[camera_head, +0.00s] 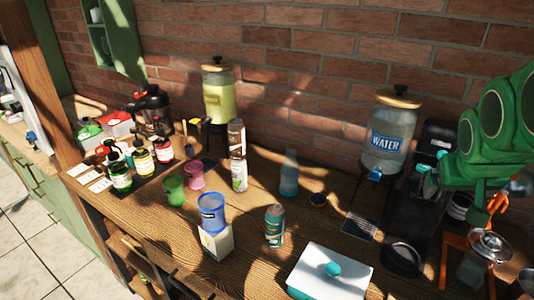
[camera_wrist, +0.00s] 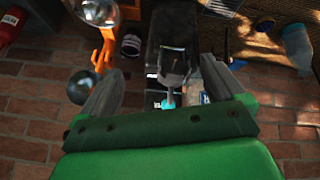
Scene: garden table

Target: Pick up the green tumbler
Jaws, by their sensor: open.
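The green tumbler (camera_head: 174,190) stands upright on the wooden table in the head view, left of the middle. A pink tumbler (camera_head: 195,177) stands just behind it to the right. The green tumbler cannot be made out in the wrist view. My gripper (camera_wrist: 163,88) is open in the wrist view, with its two grey fingers spread and nothing held between them. My green arm is at the far right of the head view, well away from the green tumbler. The black machine (camera_wrist: 170,50) shows beyond the fingers.
A blue cup (camera_head: 211,213) sits on a white box in front of the green tumbler. Pump bottles (camera_head: 143,162) stand to its left, a tall can (camera_head: 239,174) to its right. A teal can (camera_head: 275,226), a white-lidded box (camera_head: 330,272) and a water dispenser (camera_head: 388,140) stand further right.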

